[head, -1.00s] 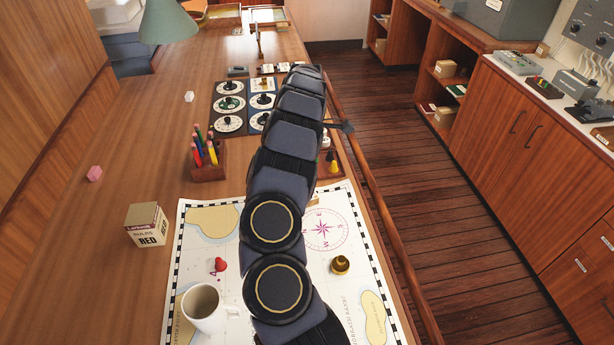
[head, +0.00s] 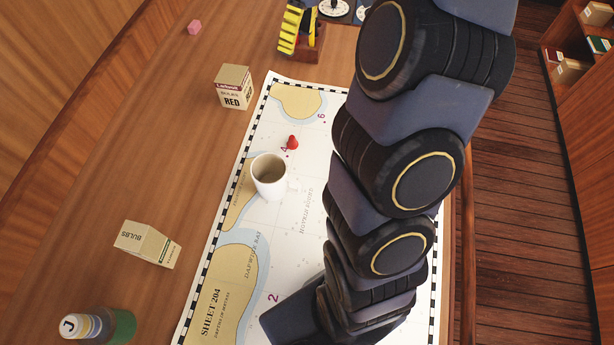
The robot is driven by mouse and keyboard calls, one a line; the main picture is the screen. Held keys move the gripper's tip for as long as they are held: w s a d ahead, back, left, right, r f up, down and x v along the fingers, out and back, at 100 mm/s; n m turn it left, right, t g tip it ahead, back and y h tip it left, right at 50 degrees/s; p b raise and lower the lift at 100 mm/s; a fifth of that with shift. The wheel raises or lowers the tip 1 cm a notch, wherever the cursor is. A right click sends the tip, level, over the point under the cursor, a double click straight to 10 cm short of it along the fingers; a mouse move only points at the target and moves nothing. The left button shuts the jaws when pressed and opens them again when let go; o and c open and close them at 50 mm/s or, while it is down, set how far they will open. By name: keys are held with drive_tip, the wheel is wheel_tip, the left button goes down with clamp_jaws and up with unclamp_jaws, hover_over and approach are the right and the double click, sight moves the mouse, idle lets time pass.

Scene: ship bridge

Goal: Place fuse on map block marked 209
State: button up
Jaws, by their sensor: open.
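I cannot make out a fuse or a block marked 209 in the head view. The chart (head: 282,262) lies on the wooden table and reads SHEET 204, with numbers such as 2, 4 and 6 on it. My arm crosses the right part of the chart from the top right down to the bottom middle and hides much of it. My gripper cannot be seen.
A white mug (head: 268,178) and a small red piece (head: 292,142) stand on the chart.

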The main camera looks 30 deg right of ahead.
drive_tip(key=s+a+r, duration=0.3)
drive_tip(key=s+a, duration=0.3)
drive_tip(key=a, duration=0.3)
drive_tip(key=s+a+f+m+g+h, duration=0.1)
drive_tip(key=s+a+m, duration=0.2)
drive_tip(key=s, duration=0.7)
drive_tip(key=s+a+m+g+h, duration=0.1)
drive_tip(key=s+a+m, duration=0.2)
drive_tip(key=s, duration=0.7)
drive_tip(key=shift+s+f, duration=0.15)
drive_tip(key=shift+f, duration=0.2)
drive_tip(key=shift+a, duration=0.1)
